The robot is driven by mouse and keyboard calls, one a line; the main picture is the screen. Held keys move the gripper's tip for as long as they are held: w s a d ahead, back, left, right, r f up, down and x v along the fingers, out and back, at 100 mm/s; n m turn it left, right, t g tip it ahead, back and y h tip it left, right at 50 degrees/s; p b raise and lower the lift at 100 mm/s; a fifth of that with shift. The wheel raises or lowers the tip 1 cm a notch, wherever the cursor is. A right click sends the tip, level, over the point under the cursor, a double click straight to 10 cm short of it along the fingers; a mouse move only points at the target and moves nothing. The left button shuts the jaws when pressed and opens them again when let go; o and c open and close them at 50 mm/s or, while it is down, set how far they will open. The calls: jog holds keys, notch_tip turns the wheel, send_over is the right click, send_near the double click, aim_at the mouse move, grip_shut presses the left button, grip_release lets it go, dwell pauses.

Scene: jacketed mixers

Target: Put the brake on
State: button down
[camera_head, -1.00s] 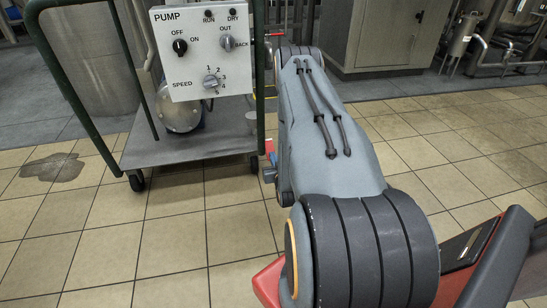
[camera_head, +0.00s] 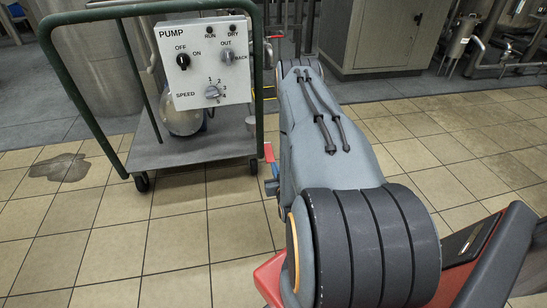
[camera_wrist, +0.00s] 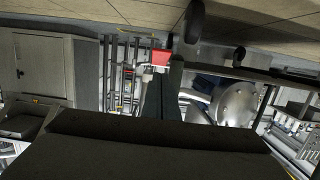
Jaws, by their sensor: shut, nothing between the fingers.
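The wheeled cart (camera_head: 190,152) with a green tube frame stands left of my arm in the head view. A small red part (camera_head: 268,152), which looks like a brake pedal, shows at its right edge, partly hidden by my arm. In the wrist view, which looks upside down, a red block (camera_wrist: 160,57) sits near a dark caster wheel (camera_wrist: 195,20) and beside a dark post. My gripper (camera_wrist: 160,113) shows as a dark shape across the bottom of the wrist view, shut and empty. I cannot tell whether it touches anything. In the head view it is hidden behind my arm.
The cart carries a PUMP control box (camera_head: 205,62) with knobs, and a metal pump (camera_head: 183,118), also in the wrist view (camera_wrist: 237,102). A grey cabinet (camera_head: 385,38) stands behind.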

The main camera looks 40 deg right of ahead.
jog(key=shift+s+a+f+p, duration=0.1)
jog(key=shift+s+a+p, duration=0.15)
jog(key=shift+s, duration=0.4)
jog(key=shift+s+a+f+p, duration=0.15)
jog(key=shift+s+a, duration=0.15)
jog(key=shift+s, duration=0.35)
jog(key=shift+s+a+f+p, duration=0.15)
jog(key=shift+s+a, duration=0.15)
jog(key=shift+s, duration=0.35)
